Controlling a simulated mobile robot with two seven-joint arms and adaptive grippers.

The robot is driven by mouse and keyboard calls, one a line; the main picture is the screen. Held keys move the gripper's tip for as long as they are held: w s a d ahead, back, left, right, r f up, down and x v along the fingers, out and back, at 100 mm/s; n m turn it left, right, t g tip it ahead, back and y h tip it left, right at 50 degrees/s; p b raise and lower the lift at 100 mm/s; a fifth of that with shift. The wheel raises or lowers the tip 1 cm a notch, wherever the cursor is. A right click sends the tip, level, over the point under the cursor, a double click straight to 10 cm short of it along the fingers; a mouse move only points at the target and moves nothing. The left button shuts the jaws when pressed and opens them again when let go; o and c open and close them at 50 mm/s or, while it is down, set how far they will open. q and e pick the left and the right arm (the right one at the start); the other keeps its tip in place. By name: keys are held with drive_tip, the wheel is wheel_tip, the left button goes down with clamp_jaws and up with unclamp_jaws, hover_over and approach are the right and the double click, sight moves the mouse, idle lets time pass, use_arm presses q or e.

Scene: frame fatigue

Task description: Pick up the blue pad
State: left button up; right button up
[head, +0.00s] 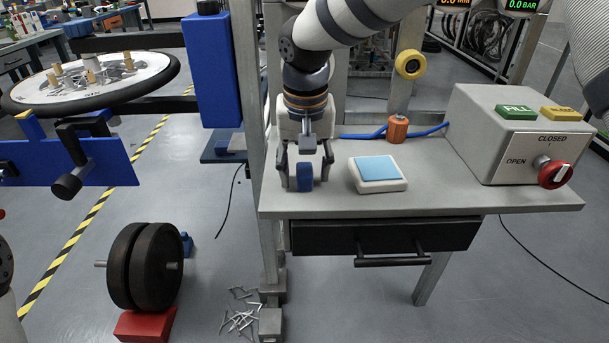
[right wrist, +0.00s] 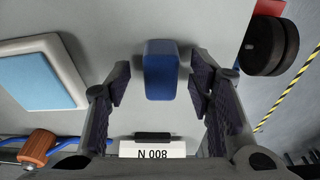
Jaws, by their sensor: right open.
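A small dark blue block (head: 306,177) stands on the grey bench near its front left edge. It also shows in the right wrist view (right wrist: 161,70), between and just beyond my fingertips. My right gripper (head: 306,168) points down over it, open, with one finger on either side. I see gaps between the fingers and the block in the wrist view (right wrist: 160,92). A light blue square (head: 377,168) on a white base lies to the right of the gripper, and also shows in the wrist view (right wrist: 40,82). My left gripper is out of view.
A grey control box (head: 515,135) with a red knob (head: 555,174) stands at the bench's right. An orange-brown cylinder (head: 397,130) with a blue hose is behind the light blue square. A metal post (head: 250,110) rises at the bench's left edge.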

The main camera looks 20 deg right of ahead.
sight(307, 167)
drive_tip(key=shift+w+f, duration=0.1)
drive_tip(key=shift+f, duration=0.1)
drive_tip(key=c, duration=1.1)
drive_tip(key=shift+r, duration=0.1)
drive_tip(key=shift+r, duration=0.3)
drive_tip(key=r, duration=0.3)
drive_tip(key=shift+s+d+r, duration=0.15)
drive_tip(key=shift+s+r, duration=0.1)
drive_tip(key=shift+r, duration=0.05)
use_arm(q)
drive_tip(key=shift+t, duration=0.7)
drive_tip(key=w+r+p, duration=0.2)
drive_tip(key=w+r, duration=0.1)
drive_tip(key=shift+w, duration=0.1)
use_arm(e)
drive_tip(key=s+d+r, duration=0.2)
drive_tip(key=s+r, duration=0.1)
drive_tip(key=s, duration=0.1)
drive_tip(key=s+d+r, duration=0.2)
drive_tip(key=s, duration=0.1)
drive_tip(key=s+d+r, duration=0.3)
drive_tip(key=s, duration=0.1)
drive_tip(key=shift+s+r, duration=0.3)
drive_tip(key=shift+r, duration=0.05)
